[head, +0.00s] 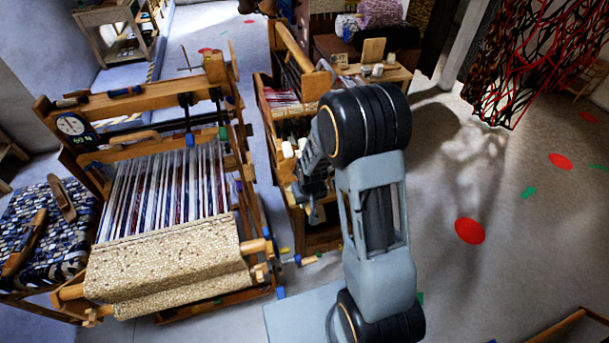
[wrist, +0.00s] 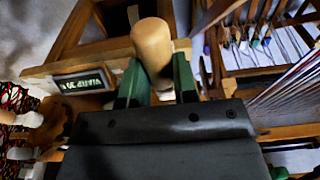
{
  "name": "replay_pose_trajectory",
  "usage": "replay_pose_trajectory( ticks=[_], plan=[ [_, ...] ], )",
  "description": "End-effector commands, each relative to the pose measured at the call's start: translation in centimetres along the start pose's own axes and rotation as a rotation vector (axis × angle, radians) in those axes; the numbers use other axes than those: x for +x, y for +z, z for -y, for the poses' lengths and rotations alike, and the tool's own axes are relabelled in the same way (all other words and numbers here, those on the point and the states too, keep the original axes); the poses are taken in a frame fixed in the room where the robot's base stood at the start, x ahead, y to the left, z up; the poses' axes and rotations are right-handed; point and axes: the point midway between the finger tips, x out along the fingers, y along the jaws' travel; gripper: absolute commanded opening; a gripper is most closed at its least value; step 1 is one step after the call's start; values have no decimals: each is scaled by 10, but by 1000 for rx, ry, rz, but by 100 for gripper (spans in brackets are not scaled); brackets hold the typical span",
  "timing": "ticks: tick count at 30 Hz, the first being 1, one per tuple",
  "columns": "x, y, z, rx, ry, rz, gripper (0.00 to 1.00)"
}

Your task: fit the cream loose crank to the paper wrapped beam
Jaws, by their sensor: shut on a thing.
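My gripper (wrist: 160,90) is shut on a pale wooden handle, which I take to be the cream loose crank (wrist: 152,45). The handle stands up between the two green fingers in the wrist view; the rest of the crank is hidden. In the head view my arm hides most of the gripper, which is over the middle wooden loom (head: 322,238). The large loom at left has a front roll covered in cream speckled material (head: 170,272). I cannot tell whether this roll is the paper wrapped beam.
In the wrist view a wooden bar carries a dark label (wrist: 82,82) beyond the fingers, and pale knobs (wrist: 22,119) show at left. A bench with blue checkered cloth (head: 75,225) stands far left. Open floor with red spots (head: 470,231) lies to the right.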

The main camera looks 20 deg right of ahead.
Motion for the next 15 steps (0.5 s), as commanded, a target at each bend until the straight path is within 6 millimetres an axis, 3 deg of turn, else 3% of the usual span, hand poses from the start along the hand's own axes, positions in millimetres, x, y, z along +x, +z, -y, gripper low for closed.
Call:
replay_pose_trajectory(
  ticks=[1,4,9,15],
  plan=[
    [-23,-3,0,-1,0,2,0],
    [-36,-4,2,-4,-1,3,0],
    [-50,-6,5,-12,-2,2,0],
    [-54,-7,5,-12,-2,1,0]
  ],
)
